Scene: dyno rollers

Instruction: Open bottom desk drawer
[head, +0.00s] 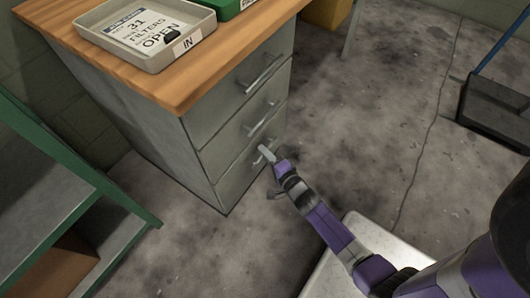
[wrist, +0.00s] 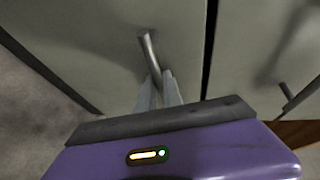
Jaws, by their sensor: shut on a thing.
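The grey metal desk has a stack of three drawers under a wooden top. The bottom drawer (head: 240,172) looks closed, flush with the drawers above. Its bar handle (wrist: 148,48) shows in the wrist view, between and just beyond my fingertips. My gripper (head: 268,156) is at that handle in the head view and also shows in the wrist view (wrist: 158,82). Its fingers are shut on the handle. Part of the handle is hidden by the fingers.
The middle drawer handle (head: 264,121) and top drawer handle (head: 264,73) stick out above. A paper tray (head: 150,57) sits on the wooden desktop (head: 215,62). A green shelf (head: 125,205) stands at left. The concrete floor (head: 370,130) in front of the drawers is mostly clear.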

